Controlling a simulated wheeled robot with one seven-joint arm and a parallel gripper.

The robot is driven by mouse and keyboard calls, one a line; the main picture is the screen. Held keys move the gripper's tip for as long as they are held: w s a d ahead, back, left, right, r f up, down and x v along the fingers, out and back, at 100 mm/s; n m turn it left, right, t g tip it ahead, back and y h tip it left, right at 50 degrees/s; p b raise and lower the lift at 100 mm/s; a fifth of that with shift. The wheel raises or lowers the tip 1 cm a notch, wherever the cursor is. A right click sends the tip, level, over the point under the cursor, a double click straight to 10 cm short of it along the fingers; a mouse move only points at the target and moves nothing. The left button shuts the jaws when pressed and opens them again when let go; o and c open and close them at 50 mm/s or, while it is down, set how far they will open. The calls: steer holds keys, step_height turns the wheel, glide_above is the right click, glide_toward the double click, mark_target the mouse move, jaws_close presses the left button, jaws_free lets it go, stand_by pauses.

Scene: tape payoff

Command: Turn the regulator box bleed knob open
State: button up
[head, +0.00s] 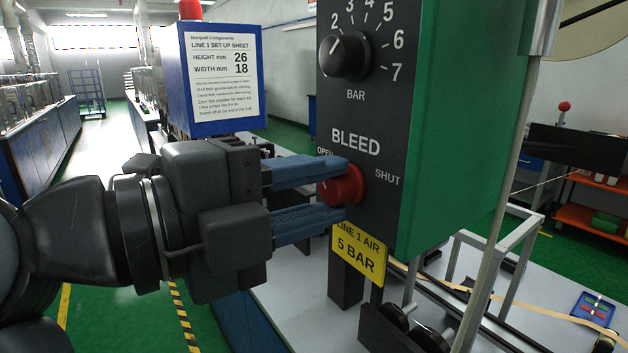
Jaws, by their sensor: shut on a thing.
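The regulator box (456,120) is green with a dark front panel, at the centre right in the head view. Its red bleed knob (349,186) sits under the word BLEED, with OPEN marked at its upper left and SHUT at its right. My gripper (338,189) reaches in from the left, its two blue fingers above and below the knob, shut on it.
A black BAR dial (344,56) sits above the knob. A yellow sign (358,254) reading LINE 1 AIR 5 BAR hangs below. A blue box with a set-up sheet (220,75) stands behind my gripper. A metal frame (490,255) and tape are at lower right.

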steer(key=shift+a+n, duration=0.1)
steer(key=shift+n, duration=0.5)
steer(key=o, duration=1.1)
steer(key=shift+c, duration=0.2)
steer(key=b+v, duration=0.2)
steer(key=v, duration=0.5)
steer(key=shift+s+a, duration=0.2)
steer(key=shift+a, duration=0.1)
